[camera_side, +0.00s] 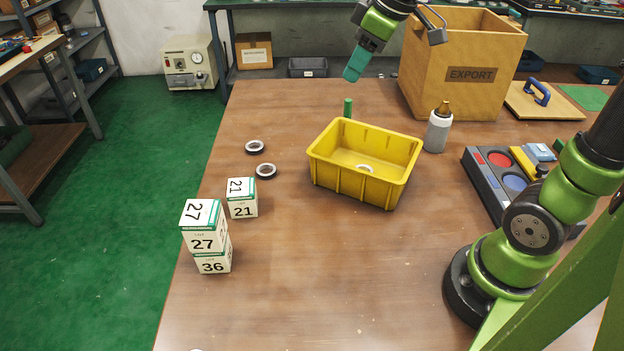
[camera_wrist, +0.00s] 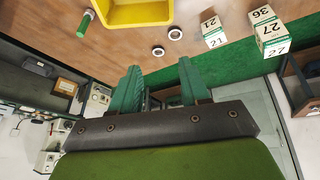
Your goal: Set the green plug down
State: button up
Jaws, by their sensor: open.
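The green plug (camera_side: 348,107) stands upright on the table just behind the yellow bin (camera_side: 364,188), apart from my gripper. In the wrist view the plug (camera_wrist: 86,23) is at the upper left, beside the bin (camera_wrist: 138,14). My gripper (camera_side: 354,68) is raised above the far edge of the table, above and behind the plug. In the wrist view its two teal fingers (camera_wrist: 159,70) are spread, with nothing between them.
Two bearing rings (camera_side: 254,147) lie on the table left of the bin; another ring (camera_side: 365,168) lies inside it. Numbered boxes (camera_side: 206,228) stand at the left edge. A bottle (camera_side: 438,130), a wooden EXPORT crate (camera_side: 465,70) and a dark tray (camera_side: 490,185) are on the right.

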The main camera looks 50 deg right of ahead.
jog(key=s+a+f+m, duration=0.1)
jog(key=s+a+m, duration=0.1)
jog(key=s, duration=0.2)
jog(key=s+a+f+m+t, duration=0.1)
jog(key=s+a+f+m, duration=0.1)
jog(key=s+m, duration=0.1)
jog(key=s+a+f+m+t+y, duration=0.1)
jog(key=s+a+f+m, duration=0.1)
jog(key=s, duration=0.3)
jog(key=shift+s+m, duration=0.4)
jog(key=shift+m, duration=0.3)
